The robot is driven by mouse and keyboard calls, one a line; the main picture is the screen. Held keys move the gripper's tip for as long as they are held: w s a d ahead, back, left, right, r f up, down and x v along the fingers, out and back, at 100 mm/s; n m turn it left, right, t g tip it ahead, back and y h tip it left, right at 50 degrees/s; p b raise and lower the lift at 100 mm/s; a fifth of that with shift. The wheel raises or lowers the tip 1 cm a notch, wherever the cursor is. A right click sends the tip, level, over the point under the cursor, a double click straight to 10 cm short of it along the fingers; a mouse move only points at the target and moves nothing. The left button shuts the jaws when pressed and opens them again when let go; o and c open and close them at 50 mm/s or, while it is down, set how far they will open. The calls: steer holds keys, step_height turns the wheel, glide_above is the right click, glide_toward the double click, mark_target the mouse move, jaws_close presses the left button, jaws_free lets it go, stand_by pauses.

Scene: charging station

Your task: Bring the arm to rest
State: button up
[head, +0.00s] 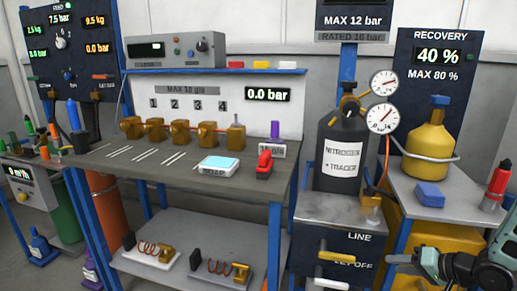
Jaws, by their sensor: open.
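My gripper (403,263) is at the lower right, at the end of my grey and teal arm, which enters from the right edge. It is open, and I see nothing between its fingers. It appears in front of the yellow unit under the right-hand table, to the right of the dark panel (340,244) marked LINE. I cannot tell its exact distance from them.
A yellow lever (335,258) and a pale lever (331,284) stick out of the panel. The nitrogen cylinder (340,155) stands above it. The right table holds a yellow recovery cylinder (429,140), blue block (430,195) and red-topped bottle (498,182). The workbench (190,182) is left.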

steer(key=s+a+r+n+g+h, duration=0.1)
steer(key=s+r+n+g+h, duration=0.2)
steer(key=r+h, duration=0.6)
steer(key=s+a+r+n+g+y, duration=0.1)
steer(key=s+a+r+g+y, duration=0.15)
steer(key=s+a+r, duration=0.65)
steer(key=s+a+n+g, duration=0.4)
steer(key=s+a+n, duration=0.4)
steer(key=s+a, duration=0.75)
step_height(320, 180, up, 15)
steer(key=a+p, duration=0.1)
steer(key=p, duration=1.3)
